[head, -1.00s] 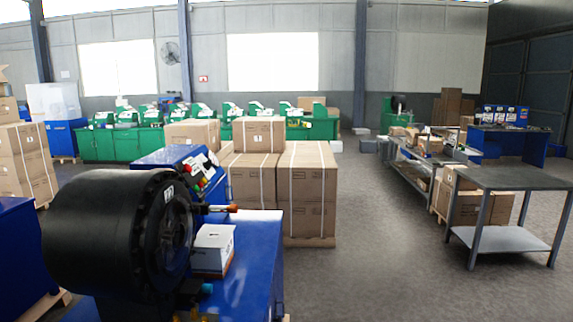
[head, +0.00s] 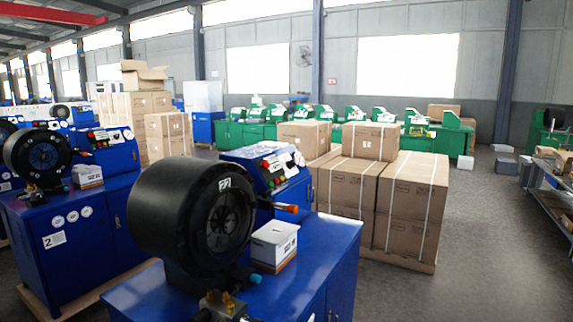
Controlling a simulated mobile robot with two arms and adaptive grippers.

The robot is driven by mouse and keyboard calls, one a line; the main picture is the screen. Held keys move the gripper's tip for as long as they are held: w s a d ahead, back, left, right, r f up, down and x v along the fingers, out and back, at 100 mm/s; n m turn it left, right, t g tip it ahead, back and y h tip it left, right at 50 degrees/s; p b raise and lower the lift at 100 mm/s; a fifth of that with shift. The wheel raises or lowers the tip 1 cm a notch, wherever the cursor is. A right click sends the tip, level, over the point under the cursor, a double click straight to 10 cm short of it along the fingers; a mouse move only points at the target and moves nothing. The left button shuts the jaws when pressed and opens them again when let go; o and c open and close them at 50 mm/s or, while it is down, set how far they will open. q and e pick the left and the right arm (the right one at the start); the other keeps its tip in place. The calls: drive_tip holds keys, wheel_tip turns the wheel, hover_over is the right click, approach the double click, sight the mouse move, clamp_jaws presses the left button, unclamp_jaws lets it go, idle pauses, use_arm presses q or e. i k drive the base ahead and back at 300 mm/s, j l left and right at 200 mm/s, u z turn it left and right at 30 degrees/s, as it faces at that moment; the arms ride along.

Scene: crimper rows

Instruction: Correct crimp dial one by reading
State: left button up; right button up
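A blue crimper with a black round head (head: 195,215) stands close in front, on a blue cabinet (head: 330,255). Its control panel (head: 278,168) behind the head carries red and other coloured knobs. A second crimper (head: 38,155) stands at the left on a blue cabinet with round white gauges (head: 72,217) and a label that reads "2". Its own panel (head: 110,135) also shows round dials, too small to read. I cannot tell which dial is dial one. Neither of my grippers is in view.
A white box (head: 273,245) sits on the near cabinet. Strapped cartons (head: 410,200) on a pallet stand right behind it. More cartons (head: 168,135) stand at the back left. Green machines (head: 340,135) line the wall. Grey floor (head: 475,260) is clear at the right.

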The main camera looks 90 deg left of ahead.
sight(290, 165)
drive_tip(key=i+j+u, duration=0.1)
drive_tip(key=i+u, duration=0.15)
drive_tip(key=u, duration=0.2)
drive_tip(key=i+u, duration=0.25)
drive_tip(key=u, duration=0.2)
drive_tip(key=i+l+u, duration=0.1)
drive_tip(key=u, duration=0.35)
drive_tip(key=i+l+u, duration=0.2)
drive_tip(key=i+u, duration=0.25)
drive_tip(key=k, duration=0.1)
